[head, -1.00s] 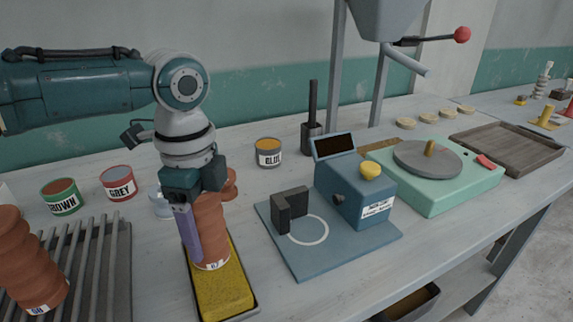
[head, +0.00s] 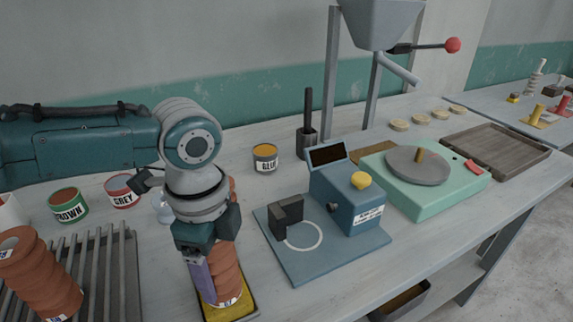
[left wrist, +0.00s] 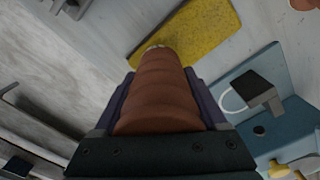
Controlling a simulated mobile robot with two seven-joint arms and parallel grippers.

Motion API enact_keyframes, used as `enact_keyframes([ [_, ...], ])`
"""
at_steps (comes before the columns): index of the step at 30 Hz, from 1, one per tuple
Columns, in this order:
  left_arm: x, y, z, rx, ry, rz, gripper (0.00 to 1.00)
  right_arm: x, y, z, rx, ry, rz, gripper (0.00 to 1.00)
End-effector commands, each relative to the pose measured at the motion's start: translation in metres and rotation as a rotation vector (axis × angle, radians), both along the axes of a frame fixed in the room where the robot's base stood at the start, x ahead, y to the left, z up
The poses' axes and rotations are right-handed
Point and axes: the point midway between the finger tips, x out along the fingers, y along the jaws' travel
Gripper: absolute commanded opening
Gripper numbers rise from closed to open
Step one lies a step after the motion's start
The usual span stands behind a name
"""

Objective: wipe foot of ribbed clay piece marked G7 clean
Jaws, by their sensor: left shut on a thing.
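My left gripper (head: 212,283) is shut on a ribbed terracotta clay piece (head: 226,272), which it holds upright. A white label near the foot seems to read G7. The foot is over a yellow sponge (head: 238,311) in a dark tray and looks in contact with it, though the exact contact is hidden. In the left wrist view the ribbed piece (left wrist: 160,95) runs between the two fingers, its foot against the sponge (left wrist: 205,30). My right gripper is not in view.
Another ribbed piece (head: 38,278) leans on a slatted rack (head: 118,275) at left. Bare bench lies between sponge and device.

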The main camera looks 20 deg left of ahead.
Motion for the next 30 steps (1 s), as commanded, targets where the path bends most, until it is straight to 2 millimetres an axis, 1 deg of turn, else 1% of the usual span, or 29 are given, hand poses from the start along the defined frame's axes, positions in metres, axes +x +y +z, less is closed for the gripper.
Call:
enact_keyframes([
  [14, 0.018, 0.02, -0.001, 0.001, -0.004, 0.003, 0.0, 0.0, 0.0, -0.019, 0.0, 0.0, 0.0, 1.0],
  [30, 0.04, 0.046, -0.002, 0.002, -0.004, 0.002, 0.0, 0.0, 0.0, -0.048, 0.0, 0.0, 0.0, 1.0],
])
